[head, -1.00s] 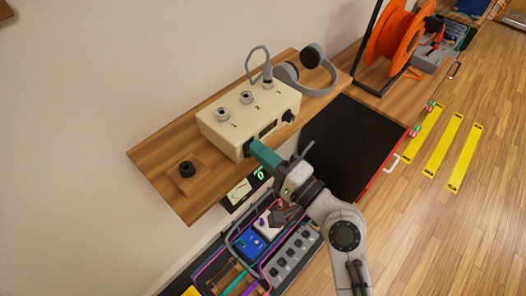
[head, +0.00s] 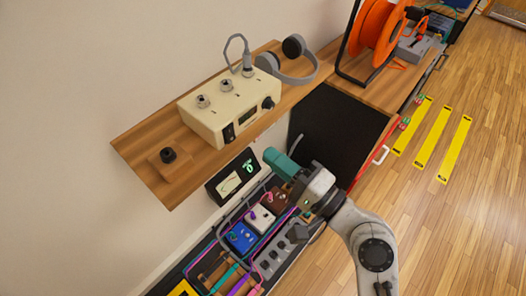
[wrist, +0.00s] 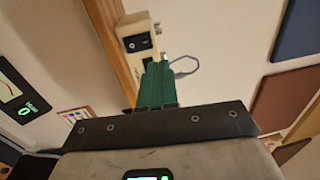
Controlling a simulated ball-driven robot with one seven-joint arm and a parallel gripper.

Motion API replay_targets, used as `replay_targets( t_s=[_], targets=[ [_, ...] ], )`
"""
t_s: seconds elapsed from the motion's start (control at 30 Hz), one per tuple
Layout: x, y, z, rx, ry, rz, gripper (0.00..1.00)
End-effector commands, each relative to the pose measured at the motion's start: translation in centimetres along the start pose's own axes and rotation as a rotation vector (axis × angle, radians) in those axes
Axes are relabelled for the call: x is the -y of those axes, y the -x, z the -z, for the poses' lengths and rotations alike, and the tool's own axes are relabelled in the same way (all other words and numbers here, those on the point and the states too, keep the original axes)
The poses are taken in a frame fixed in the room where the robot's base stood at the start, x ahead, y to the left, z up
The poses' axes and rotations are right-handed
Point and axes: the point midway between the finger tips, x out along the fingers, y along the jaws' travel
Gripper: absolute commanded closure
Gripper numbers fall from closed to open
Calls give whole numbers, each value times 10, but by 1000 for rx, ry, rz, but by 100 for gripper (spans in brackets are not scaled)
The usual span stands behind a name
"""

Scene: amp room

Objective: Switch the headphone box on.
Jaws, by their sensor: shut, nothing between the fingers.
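The headphone box (head: 222,122) is a cream box on a wooden wall shelf, with jacks on top. Its front has a black rocker switch (head: 229,133) at the left, a small dark window in the middle and a black knob (head: 268,103) at the right. My gripper (head: 270,156) has teal fingers, shut and empty, in front of and below the box, apart from it in the head view. In the wrist view the shut fingers (wrist: 155,85) point toward the box (wrist: 134,27), with the switch (wrist: 138,44) just beyond their tips. I cannot tell the rocker's position.
Grey headphones (head: 290,62) lie behind the box on the shelf (head: 135,140). A meter panel (head: 235,178) and a pedalboard with several pedals (head: 240,238) are below. An orange cable reel (head: 378,35) stands at the back right.

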Motion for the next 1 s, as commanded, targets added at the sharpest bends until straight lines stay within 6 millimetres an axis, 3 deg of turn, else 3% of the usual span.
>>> replay_targets(
  t_s=[0.1,0.3,1.0],
  targets=[
    [3,20,1,-4,1,0,100],
    [9,38,0,-2,0,1,100],
    [7,43,0,-1,11,-13,100]
  ],
)
